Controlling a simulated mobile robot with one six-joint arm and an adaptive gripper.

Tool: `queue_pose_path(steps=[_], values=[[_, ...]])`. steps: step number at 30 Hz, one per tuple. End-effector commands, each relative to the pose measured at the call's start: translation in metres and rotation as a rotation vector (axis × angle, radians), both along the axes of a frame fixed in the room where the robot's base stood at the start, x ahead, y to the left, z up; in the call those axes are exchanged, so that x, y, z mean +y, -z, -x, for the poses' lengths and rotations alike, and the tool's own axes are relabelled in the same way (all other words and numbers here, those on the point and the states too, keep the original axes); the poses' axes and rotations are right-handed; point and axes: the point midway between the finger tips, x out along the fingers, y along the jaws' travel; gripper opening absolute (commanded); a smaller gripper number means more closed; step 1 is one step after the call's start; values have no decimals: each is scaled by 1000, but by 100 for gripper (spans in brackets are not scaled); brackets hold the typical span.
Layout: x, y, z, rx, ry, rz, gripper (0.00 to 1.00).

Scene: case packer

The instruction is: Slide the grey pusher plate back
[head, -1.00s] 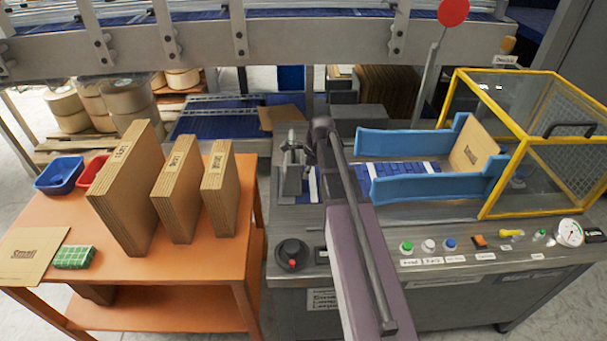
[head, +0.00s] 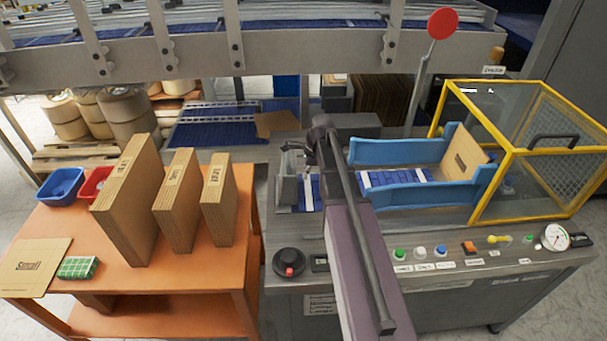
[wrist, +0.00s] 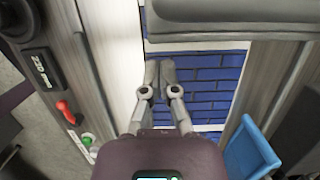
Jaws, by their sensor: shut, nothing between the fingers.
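The grey pusher plate (head: 287,191) stands upright at the left end of the blue belt lane in the head view. In the wrist view the plate (wrist: 225,14) shows as a broad grey bar across the top. My gripper (wrist: 159,76) is over the blue belt, on the guide side of the plate, with its fingers together and empty. A small gap shows between the fingertips and the plate in the picture; contact cannot be seen. In the head view my arm hides most of my gripper and part of the lane.
Blue guide walls (head: 430,191) and an upright cardboard piece (head: 464,155) stand to the right, beside the yellow-framed guard (head: 508,149). Buttons (head: 420,252) line the front panel. The orange table (head: 190,262) with cardboard cases is at left.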

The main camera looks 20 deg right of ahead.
Motion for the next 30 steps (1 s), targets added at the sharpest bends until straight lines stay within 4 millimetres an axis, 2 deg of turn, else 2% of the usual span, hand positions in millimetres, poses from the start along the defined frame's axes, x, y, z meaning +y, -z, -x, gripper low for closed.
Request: queue_pose_path(steps=[1,3,15,30], values=[[-1,-9,0,0,0,0,0],[-2,-15,0,0,0,0,0],[-8,-44,1,-1,-3,0,0],[-9,-49,1,0,-4,0,0]])
